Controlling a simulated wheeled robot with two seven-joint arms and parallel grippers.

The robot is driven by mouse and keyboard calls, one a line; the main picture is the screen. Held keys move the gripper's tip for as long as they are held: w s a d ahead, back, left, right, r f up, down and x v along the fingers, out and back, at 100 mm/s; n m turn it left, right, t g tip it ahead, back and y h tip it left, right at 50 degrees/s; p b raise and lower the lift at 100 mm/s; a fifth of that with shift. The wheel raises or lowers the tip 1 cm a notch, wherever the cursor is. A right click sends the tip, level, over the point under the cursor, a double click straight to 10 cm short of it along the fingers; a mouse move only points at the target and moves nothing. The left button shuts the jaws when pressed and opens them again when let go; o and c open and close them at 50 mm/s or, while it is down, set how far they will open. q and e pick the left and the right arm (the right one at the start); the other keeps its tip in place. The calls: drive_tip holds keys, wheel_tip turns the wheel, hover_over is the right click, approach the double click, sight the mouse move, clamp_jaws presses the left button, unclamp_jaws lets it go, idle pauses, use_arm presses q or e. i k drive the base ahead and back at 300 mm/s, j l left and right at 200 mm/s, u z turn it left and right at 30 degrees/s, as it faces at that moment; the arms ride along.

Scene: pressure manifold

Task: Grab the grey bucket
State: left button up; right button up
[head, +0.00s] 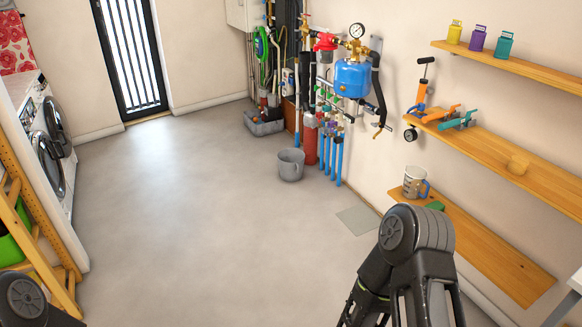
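The grey bucket (290,166) stands upright on the floor near the right wall, below the blue pressure tank and beside a red cylinder. Its open top faces up and nothing hides it. It is well ahead of my arms. Part of my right arm shows at the lower right and a small part of my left arm at the bottom left corner. Neither gripper's fingers can be seen, and neither arm is near the bucket.
The pressure manifold with its blue tank (352,78) and pipes lines the wall behind the bucket. A grey crate (264,128) sits further back. Wooden shelves (510,160) project at right; a wooden ladder (40,255) and washing machines stand left. The middle floor (190,200) is clear.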

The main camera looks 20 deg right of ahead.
sight(291, 161)
drive_tip(key=i+z, duration=0.1)
drive_tip(key=i, duration=0.7)
drive_tip(key=i+z, duration=0.1)
drive_tip(key=i, duration=0.75)
drive_tip(key=i+z, duration=0.1)
drive_tip(key=i, duration=0.7)
drive_tip(key=i+j+z, duration=0.1)
drive_tip(key=i, duration=0.7)
drive_tip(key=i+j+z, duration=0.2)
drive_tip(key=i+z, duration=0.3)
drive_tip(key=i+j+z, duration=0.35)
drive_tip(key=z, duration=0.15)
drive_tip(key=i+j+z, duration=0.6)
drive_tip(key=j, duration=0.3)
drive_tip(key=i, duration=0.55)
